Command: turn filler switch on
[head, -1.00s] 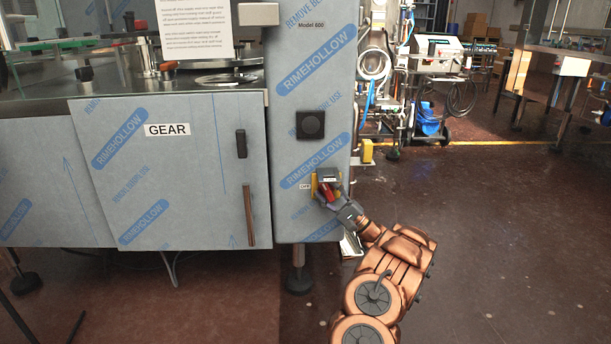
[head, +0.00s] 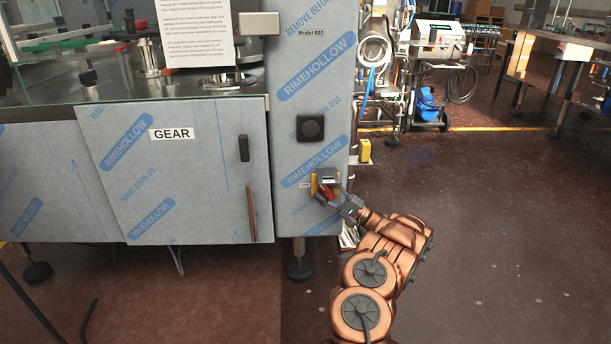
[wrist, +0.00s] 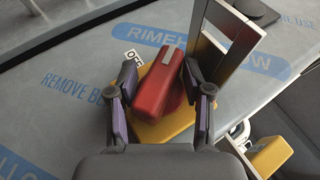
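The filler switch is a red handle (wrist: 160,82) on a yellow plate (wrist: 177,128), low on the film-wrapped column's front. An "OFF" label (wrist: 134,58) sits beside the plate, and a pale mark shows at the handle's far end. In the head view the red handle (head: 327,192) is small and partly covered by my gripper (head: 338,193). In the wrist view my gripper (wrist: 159,78) is open, with one finger on each side of the handle. A gap shows between the left finger and the handle; the right finger is close to it, and contact is unclear.
A grey bracket frame (wrist: 238,38) stands beside the switch at the right finger. A black knob (head: 310,128) is higher on the column. The "GEAR" door (head: 185,175) with its handle is to the left. Open floor (head: 480,220) lies to the right.

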